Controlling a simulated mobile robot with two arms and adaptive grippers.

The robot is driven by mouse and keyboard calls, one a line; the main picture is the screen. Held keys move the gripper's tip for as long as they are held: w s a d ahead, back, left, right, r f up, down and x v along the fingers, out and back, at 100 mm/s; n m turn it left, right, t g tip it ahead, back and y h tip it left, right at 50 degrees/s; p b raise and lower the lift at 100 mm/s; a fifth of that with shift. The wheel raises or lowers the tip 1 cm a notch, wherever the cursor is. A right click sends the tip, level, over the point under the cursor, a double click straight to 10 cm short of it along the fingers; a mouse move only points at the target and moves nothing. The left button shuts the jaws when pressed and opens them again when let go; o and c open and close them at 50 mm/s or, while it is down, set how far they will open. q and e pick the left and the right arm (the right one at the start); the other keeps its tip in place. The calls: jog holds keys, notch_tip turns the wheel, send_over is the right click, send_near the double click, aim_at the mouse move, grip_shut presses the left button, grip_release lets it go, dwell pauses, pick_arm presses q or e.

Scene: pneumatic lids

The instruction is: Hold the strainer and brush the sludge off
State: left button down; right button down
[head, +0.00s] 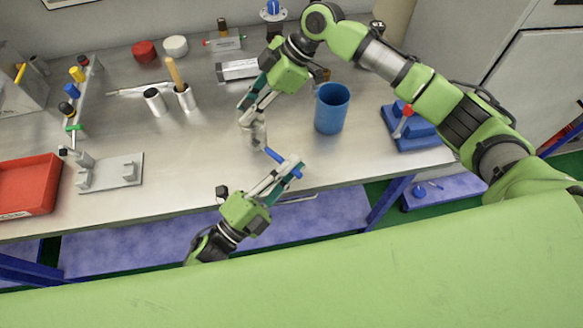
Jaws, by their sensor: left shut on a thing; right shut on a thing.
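My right gripper (250,116), on the arm reaching in from the right, is shut on a small grey metal piece (259,136), apparently the strainer, above the bench. My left gripper (291,167), on the arm from the lower left, is shut on a slim blue-handled tool (272,154), apparently the brush. The tool's upper-left end points at the grey piece and lies close below it. I cannot tell whether they touch. Sludge is too small to make out. The fingers hide part of both held things.
A blue cup (332,108) stands right of the grippers, a blue block (418,138) with a red-handled part farther right. Two metal cups (155,102), a grey fixture (126,170) and a red bin (22,188) are left. The bench's front edge runs under my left gripper.

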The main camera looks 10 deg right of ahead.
pick_arm(q)
jog(key=shift+w+a+r, duration=0.1)
jog(key=shift+r, duration=0.15)
jog(key=shift+r, duration=0.4)
jog(key=shift+f, duration=0.65)
jog(key=shift+f, duration=0.55)
jog(key=shift+f, duration=0.15)
jog(key=shift+f, duration=0.45)
